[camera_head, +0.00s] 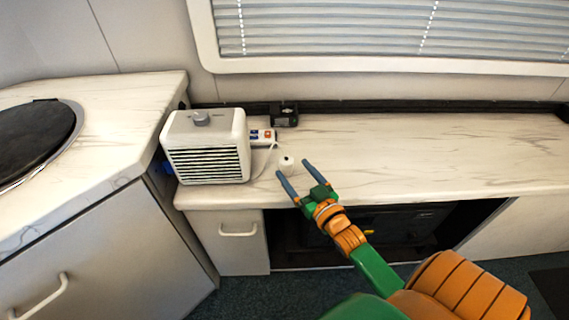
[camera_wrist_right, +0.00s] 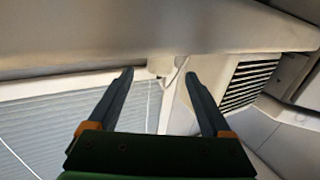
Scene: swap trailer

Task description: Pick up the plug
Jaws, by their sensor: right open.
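The plug (camera_head: 286,162) is a small white rounded piece with a dark spot, on the marbled counter just right of the white heater. A white cord runs from it toward the heater. My right gripper (camera_head: 292,168) is open and empty, its two blue-grey fingers pointing at the plug from the front edge of the counter. In the wrist view the right gripper (camera_wrist_right: 158,74) shows its fingers spread, with the pale plug (camera_wrist_right: 160,65) between and beyond the tips. I cannot tell the exact gap. My left gripper is not in view.
The white heater (camera_head: 207,147) stands left of the plug, close to the left finger. A power strip (camera_head: 262,136) and a small black box (camera_head: 284,114) lie behind it. The counter (camera_head: 430,155) is clear to the right. A window with blinds (camera_head: 380,28) is behind.

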